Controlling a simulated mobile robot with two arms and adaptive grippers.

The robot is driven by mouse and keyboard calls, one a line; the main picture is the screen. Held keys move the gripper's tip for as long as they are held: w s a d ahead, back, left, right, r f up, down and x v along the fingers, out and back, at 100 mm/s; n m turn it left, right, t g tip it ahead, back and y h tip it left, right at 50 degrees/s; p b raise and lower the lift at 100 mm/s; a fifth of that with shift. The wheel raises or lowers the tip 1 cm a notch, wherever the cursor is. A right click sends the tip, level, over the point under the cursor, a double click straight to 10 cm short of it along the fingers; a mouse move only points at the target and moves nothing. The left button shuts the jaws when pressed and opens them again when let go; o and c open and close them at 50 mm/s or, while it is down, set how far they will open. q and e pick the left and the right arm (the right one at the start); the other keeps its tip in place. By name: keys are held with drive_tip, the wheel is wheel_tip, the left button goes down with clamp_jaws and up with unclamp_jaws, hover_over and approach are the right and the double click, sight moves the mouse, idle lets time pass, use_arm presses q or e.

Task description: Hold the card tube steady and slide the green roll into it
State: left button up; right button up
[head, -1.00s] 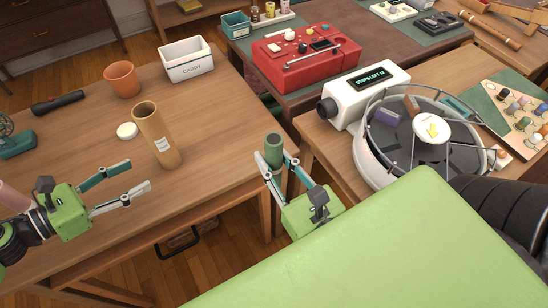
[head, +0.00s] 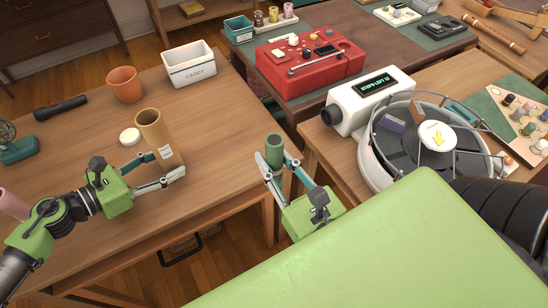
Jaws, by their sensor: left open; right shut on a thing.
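The brown card tube (head: 152,124) stands upright on the left wooden table, its open end up. My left gripper (head: 180,165) is open, with its fingers reaching to the tube's lower part, one finger behind or beside it and one in front. I cannot tell whether they touch it. My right gripper (head: 274,166) is shut on the green roll (head: 274,148) and holds it upright off the table's right edge, to the right of the tube. The roll's lower part is partly hidden by the fingers.
On the left table (head: 215,120) are a white lid (head: 130,136), a terracotta pot (head: 124,85), a white caddy (head: 190,64), a black torch (head: 60,107) and a teal fan (head: 16,145). A red machine (head: 305,60) and a white device with a round tray (head: 420,140) stand to the right.

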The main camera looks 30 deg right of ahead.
use_arm(q)
drive_tip(key=shift+w+d+f, duration=0.1)
drive_tip(key=shift+w+d, duration=0.05)
drive_tip(key=shift+d, duration=0.15)
drive_tip(key=c, duration=0.8)
